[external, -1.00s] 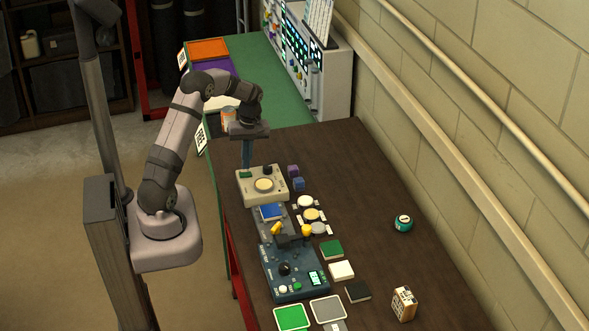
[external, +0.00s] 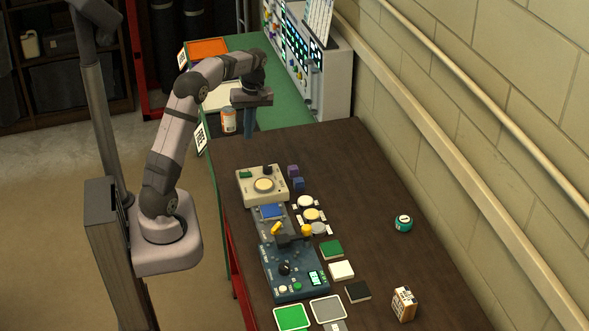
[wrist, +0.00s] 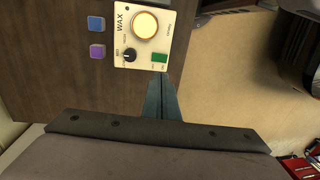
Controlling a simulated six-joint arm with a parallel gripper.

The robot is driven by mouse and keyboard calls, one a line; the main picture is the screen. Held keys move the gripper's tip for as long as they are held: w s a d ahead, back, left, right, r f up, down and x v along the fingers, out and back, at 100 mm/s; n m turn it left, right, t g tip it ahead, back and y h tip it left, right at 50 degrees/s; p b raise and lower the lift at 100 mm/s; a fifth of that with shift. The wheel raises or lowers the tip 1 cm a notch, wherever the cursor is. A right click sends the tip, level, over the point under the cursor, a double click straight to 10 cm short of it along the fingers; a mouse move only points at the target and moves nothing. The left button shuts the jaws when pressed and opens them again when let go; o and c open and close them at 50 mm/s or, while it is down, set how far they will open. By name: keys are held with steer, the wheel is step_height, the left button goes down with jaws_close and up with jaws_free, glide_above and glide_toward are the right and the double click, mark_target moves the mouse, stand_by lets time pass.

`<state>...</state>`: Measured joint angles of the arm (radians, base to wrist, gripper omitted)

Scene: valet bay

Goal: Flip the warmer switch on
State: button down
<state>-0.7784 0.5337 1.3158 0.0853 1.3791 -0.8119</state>
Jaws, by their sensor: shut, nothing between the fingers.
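The warmer (external: 262,187) is a cream box near the far left end of the dark table. The switch also shows at the box's far left corner in the external view (external: 246,174). I cannot tell which way the switch is set. My gripper (external: 248,136) is shut and empty, pointing down, above and beyond the warmer, apart from it. In the wrist view its fingertips (wrist: 160,80) appear just below the switch.
Purple and blue cubes (external: 298,184) stand right of the warmer. A blue-topped unit (external: 270,213) and a dark control box (external: 290,270) stand nearer. An orange-and-white can (external: 229,120) is left of my gripper. The table's right side is mostly clear.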

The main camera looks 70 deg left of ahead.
mark_target(241, 174)
steer(key=shift+f+b, duration=0.15)
steer(key=shift+b, duration=0.2)
steer(key=s+b, duration=0.1)
steer(key=b, duration=0.2)
steer(key=shift+s+r, duration=0.2)
stand_by(0.3)
steer(key=f+p, duration=0.1)
steer(key=f, duration=0.3)
steer(key=s+f+p, duration=0.1)
steer(key=f, duration=0.4)
steer(key=f+p, duration=0.1)
steer(key=f, duration=0.4)
steer(key=shift+s, duration=0.35)
steer(key=shift+f, duration=0.1)
